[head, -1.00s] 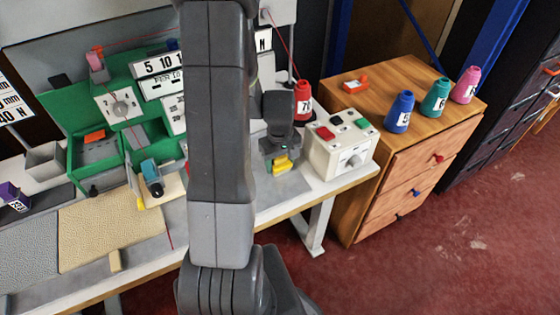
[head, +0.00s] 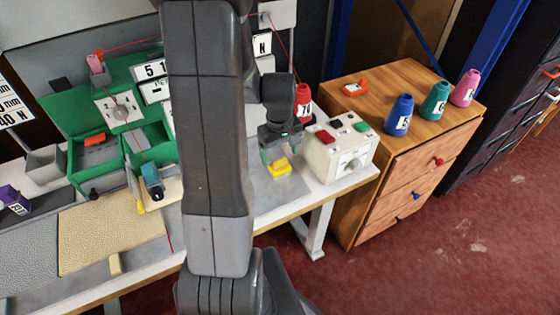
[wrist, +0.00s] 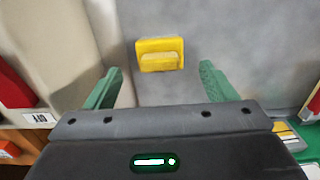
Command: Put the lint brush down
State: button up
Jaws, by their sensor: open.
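The lint brush (head: 279,166), a small yellow block with a raised grip, lies on a grey patch of the bench, left of the white control box. In the wrist view the lint brush (wrist: 160,54) sits beyond the fingertips, on a plain grey surface. My gripper (head: 277,150) is just above it in the head view, partly hiding its far side. In the wrist view my gripper (wrist: 158,80) has its green fingers spread wide, with nothing held between them. The brush looks clear of both fingers.
The white control box (head: 335,155) with coloured buttons stands close on the right. A red cone (head: 303,103) stands behind. A wooden drawer cabinet (head: 400,150) carries several coloured cones. My arm hides the middle of the bench.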

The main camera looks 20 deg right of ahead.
aim_at(280, 161)
notch_tip(280, 161, up, 6)
jog(key=shift+r, duration=0.25)
jog(key=shift+f, duration=0.1)
notch_tip(280, 161, down, 12)
jog(key=shift+f+b, duration=0.25)
jog(key=shift+b, duration=0.05)
jog(key=shift+r+p, duration=0.3)
jog(key=shift+r, duration=0.7)
